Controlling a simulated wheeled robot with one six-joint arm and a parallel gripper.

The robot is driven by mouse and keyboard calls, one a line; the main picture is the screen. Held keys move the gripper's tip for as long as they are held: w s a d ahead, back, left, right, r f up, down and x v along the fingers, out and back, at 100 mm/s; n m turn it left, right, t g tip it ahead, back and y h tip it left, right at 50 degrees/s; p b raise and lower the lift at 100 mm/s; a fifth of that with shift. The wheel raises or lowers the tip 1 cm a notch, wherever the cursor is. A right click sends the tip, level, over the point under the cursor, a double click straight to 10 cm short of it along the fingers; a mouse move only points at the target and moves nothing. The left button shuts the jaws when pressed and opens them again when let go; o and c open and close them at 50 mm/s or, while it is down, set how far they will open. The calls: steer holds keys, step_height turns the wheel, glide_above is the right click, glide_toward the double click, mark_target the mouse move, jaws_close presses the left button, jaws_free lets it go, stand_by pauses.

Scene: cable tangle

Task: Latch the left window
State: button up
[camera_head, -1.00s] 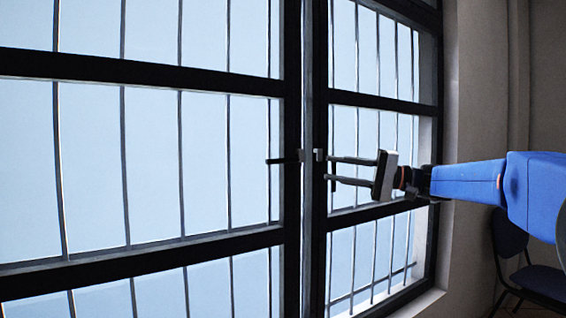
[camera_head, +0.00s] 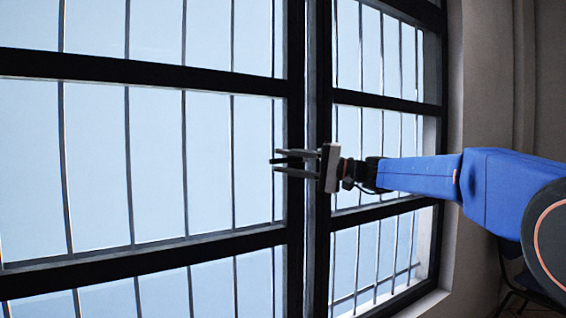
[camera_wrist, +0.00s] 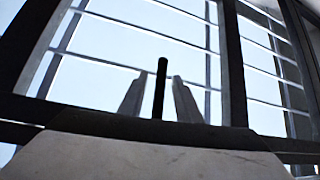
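The left window (camera_head: 140,76) has a black frame and appears closed against the middle post. Its handle (camera_wrist: 160,88) is a thin black bar, standing between my gripper's two grey fingers in the wrist view. In the head view its dark tip (camera_head: 275,160) shows between the fingers, pointing left, roughly horizontal. My gripper (camera_head: 278,162) is open around the handle, with a finger on each side; it also shows in the wrist view (camera_wrist: 158,98). A gap shows between the handle and the fingers. The handle's base is hidden behind my gripper.
The right window (camera_head: 385,103) stands beside it, also black-framed. Thin bars (camera_head: 128,150) run behind the panes. A grey wall (camera_head: 485,80) is at the right, with a dark chair (camera_head: 510,275) partly hidden by my arm.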

steer(key=shift+a, duration=0.45)
jaws_close()
